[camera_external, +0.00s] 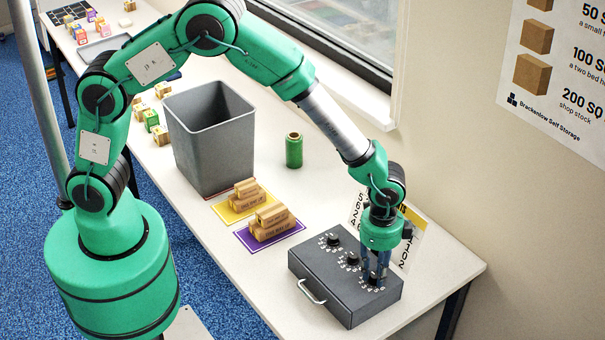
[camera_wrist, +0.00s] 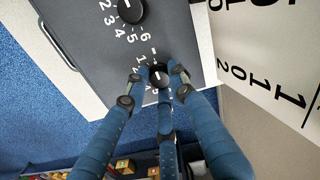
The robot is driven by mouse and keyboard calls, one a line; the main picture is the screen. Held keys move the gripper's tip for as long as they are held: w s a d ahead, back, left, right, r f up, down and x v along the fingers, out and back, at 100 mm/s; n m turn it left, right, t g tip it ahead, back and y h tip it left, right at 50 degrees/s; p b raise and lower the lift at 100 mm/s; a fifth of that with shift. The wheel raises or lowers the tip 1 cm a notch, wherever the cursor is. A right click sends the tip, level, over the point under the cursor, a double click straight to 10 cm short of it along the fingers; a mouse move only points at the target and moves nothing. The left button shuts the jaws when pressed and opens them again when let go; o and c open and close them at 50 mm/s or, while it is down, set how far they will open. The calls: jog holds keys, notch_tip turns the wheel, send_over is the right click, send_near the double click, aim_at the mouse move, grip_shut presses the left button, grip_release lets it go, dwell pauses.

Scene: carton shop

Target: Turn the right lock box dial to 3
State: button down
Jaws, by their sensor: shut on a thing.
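The dark grey lock box (camera_external: 322,303) sits near the right end of the white table, with a row of black dials on its top. My gripper (camera_external: 374,275) is over the right dial at the box's front right. In the wrist view my blue fingers (camera_wrist: 158,78) are shut around the right dial (camera_wrist: 157,76), which has a white pointer mark. The left dial (camera_external: 332,239) is clear of my gripper.
A silver handle (camera_external: 312,292) sticks out from the box's front. A card with letters and digits (camera_external: 413,240) stands behind the box.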

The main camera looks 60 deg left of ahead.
jog(key=shift+n, duration=0.4)
jog(key=n+p, duration=0.1)
jog(key=n, duration=0.7)
jog(key=shift+p, duration=0.3)
jog(key=n, duration=0.4)
jog(key=shift+n, duration=0.3)
jog(key=n+p, duration=0.1)
jog(key=n, duration=0.3)
jog(key=shift+n, duration=0.3)
jog(key=c, duration=1.5)
grip_release()
jog(key=shift+o, duration=0.2)
